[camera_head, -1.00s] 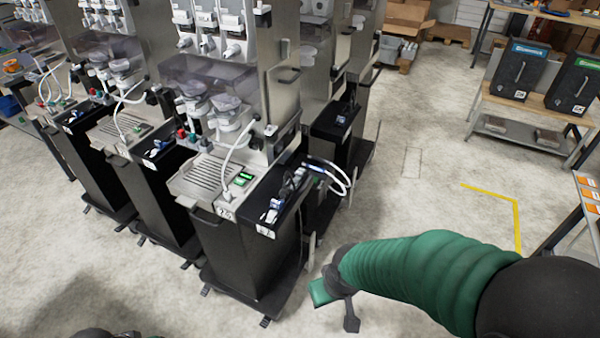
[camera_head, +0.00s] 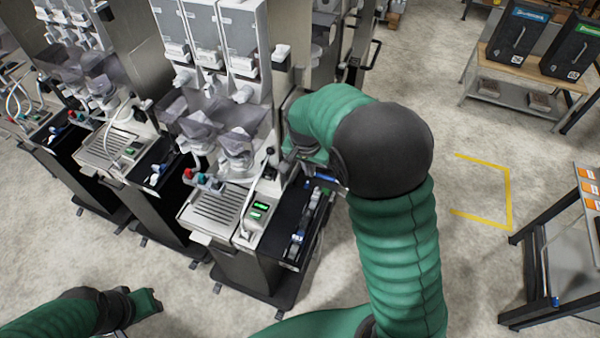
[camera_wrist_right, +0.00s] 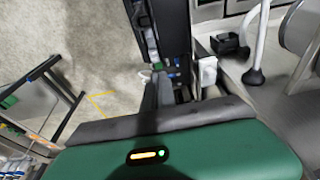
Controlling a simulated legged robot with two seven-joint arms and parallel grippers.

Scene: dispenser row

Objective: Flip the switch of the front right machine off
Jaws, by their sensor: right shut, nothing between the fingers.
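The front right machine (camera_head: 218,208) stands in the middle of the head view, with clear hoppers, a drip grate and a lit green display (camera_head: 260,210). A small white and dark fitting (camera_head: 281,53) sits on its right upright; I cannot tell whether this is the switch. My right gripper (camera_head: 298,143) is at the machine's right side, partly hidden by my own green arm. It is shut and empty. In the right wrist view its grey fingers (camera_wrist_right: 164,92) point toward the machine's side. My left gripper (camera_head: 146,302) is low at the left, away from the machine; its jaws are unclear.
Another machine (camera_head: 110,150) stands close on the left. A black tray (camera_head: 298,235) with small items adjoins the front right machine. A shelf with dark containers (camera_head: 512,40) is at the back right, and a table (camera_head: 560,250) at the right. Floor between is clear.

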